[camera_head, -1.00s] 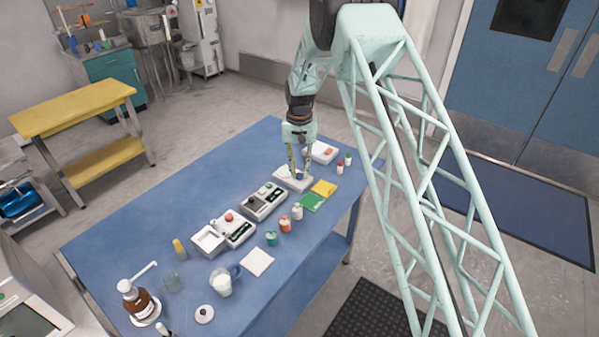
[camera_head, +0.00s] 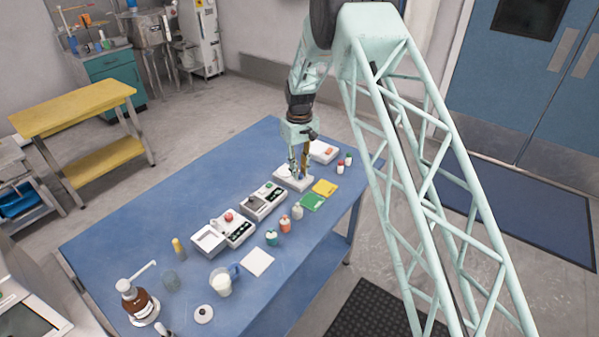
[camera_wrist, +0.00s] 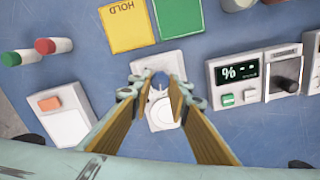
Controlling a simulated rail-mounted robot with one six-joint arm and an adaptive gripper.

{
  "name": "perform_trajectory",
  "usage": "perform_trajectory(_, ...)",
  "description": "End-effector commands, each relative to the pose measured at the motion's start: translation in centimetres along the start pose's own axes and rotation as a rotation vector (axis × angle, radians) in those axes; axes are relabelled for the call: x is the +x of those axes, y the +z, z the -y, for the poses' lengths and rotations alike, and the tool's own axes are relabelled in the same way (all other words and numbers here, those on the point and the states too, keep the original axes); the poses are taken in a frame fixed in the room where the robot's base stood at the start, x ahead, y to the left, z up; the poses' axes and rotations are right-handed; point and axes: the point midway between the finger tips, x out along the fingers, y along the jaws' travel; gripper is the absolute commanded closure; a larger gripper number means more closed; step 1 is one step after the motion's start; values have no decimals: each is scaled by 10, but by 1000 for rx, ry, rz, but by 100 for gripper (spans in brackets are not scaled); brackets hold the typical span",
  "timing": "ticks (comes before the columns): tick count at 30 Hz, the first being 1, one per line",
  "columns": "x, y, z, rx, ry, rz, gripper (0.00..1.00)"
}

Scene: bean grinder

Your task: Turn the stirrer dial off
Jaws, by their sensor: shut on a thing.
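The stirrer is a small white box (camera_wrist: 146,62) with a round white plate (camera_wrist: 163,114) on top. In the head view the stirrer (camera_head: 302,184) stands at the far part of the blue table. Its blue dial (camera_wrist: 159,79) lies between my fingertips in the wrist view. My gripper (camera_wrist: 160,88) points down at the stirrer, with a fingertip on each side of the dial, shut on it. The fingers hide part of the box and the dial's sides. My gripper also shows in the head view (camera_head: 300,170).
A white box with an orange switch (camera_wrist: 50,103) stands beside the stirrer, near red- and green-capped vials (camera_wrist: 46,46). Yellow (camera_wrist: 124,25) and green (camera_wrist: 179,17) cards lie close by. A device with a % display (camera_wrist: 238,80) stands on the other side.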

Motion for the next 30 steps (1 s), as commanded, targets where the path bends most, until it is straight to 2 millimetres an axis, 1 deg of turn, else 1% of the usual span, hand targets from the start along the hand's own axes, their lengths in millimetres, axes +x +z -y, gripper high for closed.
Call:
perform_trajectory(6,0,0,0,-116,0,1,94)
perform_trajectory(12,0,0,1,-175,0,1,94)
perform_trajectory(27,0,0,1,-194,0,1,94)
perform_trajectory(28,0,0,1,-194,0,1,81)
perform_trajectory(30,0,0,1,-194,0,0,74)
